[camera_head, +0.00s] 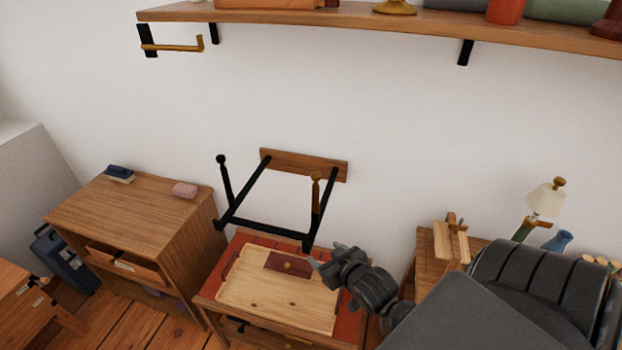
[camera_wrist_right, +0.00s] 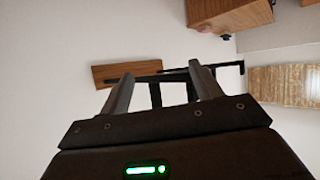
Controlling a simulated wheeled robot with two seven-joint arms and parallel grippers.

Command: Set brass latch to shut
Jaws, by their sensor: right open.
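A brass bar (camera_head: 172,46) with an upturned end sticks out from a black plate on the wall at upper left. I cannot tell for certain which brass part is the latch. My right gripper (camera_head: 326,254) is open and empty, just in front of the frame's right corner, below the upright brass piece. In the right wrist view its spread fingers (camera_wrist_right: 162,70) have the wall board and black frame beyond them. My left gripper is not in view.
A low table (camera_head: 275,338) with a pale wooden board (camera_head: 270,300) stands below the frame. A shelf (camera_head: 350,26) runs above; the wall between is clear.

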